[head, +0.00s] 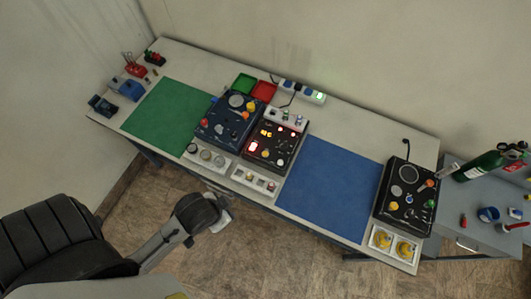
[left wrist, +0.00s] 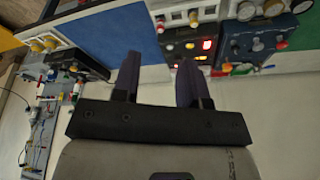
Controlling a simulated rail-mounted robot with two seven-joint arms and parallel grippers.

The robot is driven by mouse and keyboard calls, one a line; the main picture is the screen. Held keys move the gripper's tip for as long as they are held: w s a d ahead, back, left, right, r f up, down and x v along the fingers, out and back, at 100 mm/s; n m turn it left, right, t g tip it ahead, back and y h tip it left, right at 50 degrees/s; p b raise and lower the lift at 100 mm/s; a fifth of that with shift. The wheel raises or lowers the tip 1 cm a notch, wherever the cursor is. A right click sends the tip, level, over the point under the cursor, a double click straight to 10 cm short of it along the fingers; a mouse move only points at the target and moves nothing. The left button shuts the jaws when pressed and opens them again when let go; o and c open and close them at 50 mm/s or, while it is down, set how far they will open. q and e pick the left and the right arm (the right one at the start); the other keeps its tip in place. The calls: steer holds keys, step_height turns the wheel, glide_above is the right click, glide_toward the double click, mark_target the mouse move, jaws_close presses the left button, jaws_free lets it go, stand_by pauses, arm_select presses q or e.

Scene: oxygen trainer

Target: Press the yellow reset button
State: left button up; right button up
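The clearest yellow button (head: 393,205) is a round cap on the black panel (head: 411,215) at the bench's right end. Two larger yellow knobs (head: 403,248) sit in white housings in front of it. The middle black panel (head: 285,138) has lit orange and red displays and small buttons. No label is readable, so I cannot tell which one is reset. My left gripper (left wrist: 158,68) is open and empty in the left wrist view, with its two dark fingers apart. In the head view its arm hangs in front of the bench, apart from the panels. My right gripper is not in view.
A blue panel (head: 227,120) stands left of the middle panel. A green mat (head: 168,115) and a blue mat (head: 325,188) lie flat and bare. Red and green trays (head: 263,91) stand behind. A green cylinder (head: 482,165) lies on the side table at right.

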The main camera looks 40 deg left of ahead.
arm_select(q)
jaws_close()
stand_by(1.3)
